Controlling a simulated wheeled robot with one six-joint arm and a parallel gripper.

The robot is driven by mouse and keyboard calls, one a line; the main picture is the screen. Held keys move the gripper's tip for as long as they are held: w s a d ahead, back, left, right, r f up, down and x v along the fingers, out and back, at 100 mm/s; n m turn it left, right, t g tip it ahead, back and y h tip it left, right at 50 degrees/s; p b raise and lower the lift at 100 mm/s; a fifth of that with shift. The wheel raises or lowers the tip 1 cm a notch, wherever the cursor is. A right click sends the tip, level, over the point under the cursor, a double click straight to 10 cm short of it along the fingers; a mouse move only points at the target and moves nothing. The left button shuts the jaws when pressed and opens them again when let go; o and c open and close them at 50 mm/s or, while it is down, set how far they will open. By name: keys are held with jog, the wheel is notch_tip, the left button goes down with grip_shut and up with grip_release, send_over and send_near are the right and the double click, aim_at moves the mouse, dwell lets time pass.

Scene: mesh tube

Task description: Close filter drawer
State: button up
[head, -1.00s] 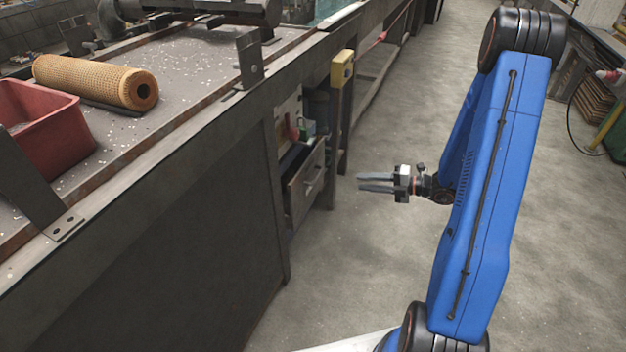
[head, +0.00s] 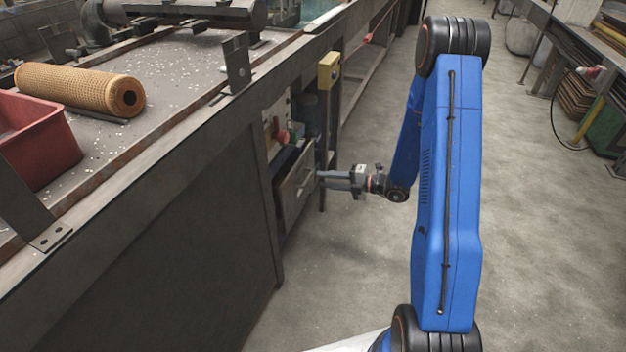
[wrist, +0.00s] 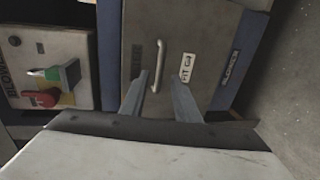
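The filter drawer (head: 293,191) is under the bench. It has a worn grey front and stands a little out of its housing in the head view. In the wrist view its front (wrist: 200,45) carries an upright metal handle (wrist: 158,66) and a small white label. My gripper (head: 322,178) points left at the drawer front, close to the handle. In the wrist view my gripper (wrist: 157,98) is open, its two fingers apart below the handle, with nothing between them. I cannot tell whether the fingertips touch the front.
A control panel (wrist: 50,55) with a red knob and a green part is left of the drawer. A yellow box (head: 329,71) sits on the bench's edge post. A mesh tube (head: 75,88) and a red bin (head: 40,150) are on the bench.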

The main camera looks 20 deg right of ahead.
jog(key=shift+x, duration=2.85)
grip_shut()
